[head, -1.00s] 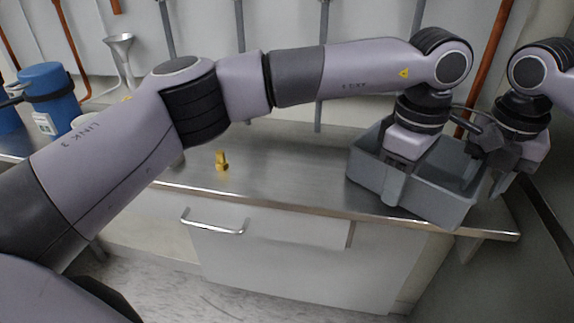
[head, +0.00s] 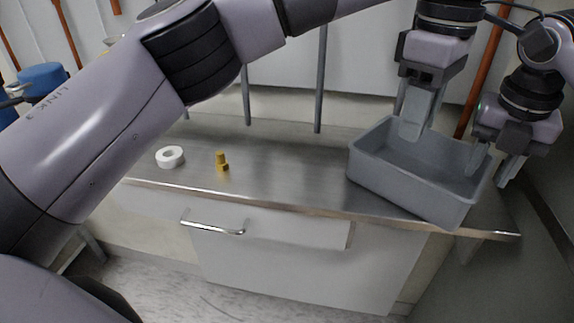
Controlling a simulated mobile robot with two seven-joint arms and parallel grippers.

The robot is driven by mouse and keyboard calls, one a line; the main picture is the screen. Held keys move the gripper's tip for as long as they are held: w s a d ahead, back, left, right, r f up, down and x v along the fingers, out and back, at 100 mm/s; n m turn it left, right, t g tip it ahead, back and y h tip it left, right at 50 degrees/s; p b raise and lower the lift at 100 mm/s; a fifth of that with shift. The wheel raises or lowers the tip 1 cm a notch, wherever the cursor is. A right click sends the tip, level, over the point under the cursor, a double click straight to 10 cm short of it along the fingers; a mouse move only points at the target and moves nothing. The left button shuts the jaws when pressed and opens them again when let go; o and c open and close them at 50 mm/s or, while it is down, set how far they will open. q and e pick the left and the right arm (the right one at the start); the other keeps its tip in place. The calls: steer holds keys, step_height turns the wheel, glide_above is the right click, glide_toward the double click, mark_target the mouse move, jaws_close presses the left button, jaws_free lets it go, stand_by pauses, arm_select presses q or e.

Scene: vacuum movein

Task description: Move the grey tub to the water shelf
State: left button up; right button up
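The grey tub (head: 405,190) is an open rectangular bin standing on the right part of the steel counter (head: 275,180), close to its front edge. My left gripper (head: 411,128) points down above the tub's back left part, its fingertips around rim height. Its fingers overlap in this view, so their gap is unclear. My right gripper (head: 492,170) points down at the tub's right end. Its fingers are apart, one on the inner side of the right wall and one outside. I cannot tell which surface is the water shelf.
A white ring (head: 170,157) and a small brass fitting (head: 222,162) lie on the counter's left part. A blue container (head: 43,78) stands at the far left. Upright pipes (head: 321,80) run behind the counter. A drawer handle (head: 212,229) sticks out in front.

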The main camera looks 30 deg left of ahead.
step_height(320, 180, up, 9)
steer(key=s, duration=0.1)
steer(key=shift+s+f, duration=0.15)
steer(key=shift+f, duration=0.05)
stand_by(0.5)
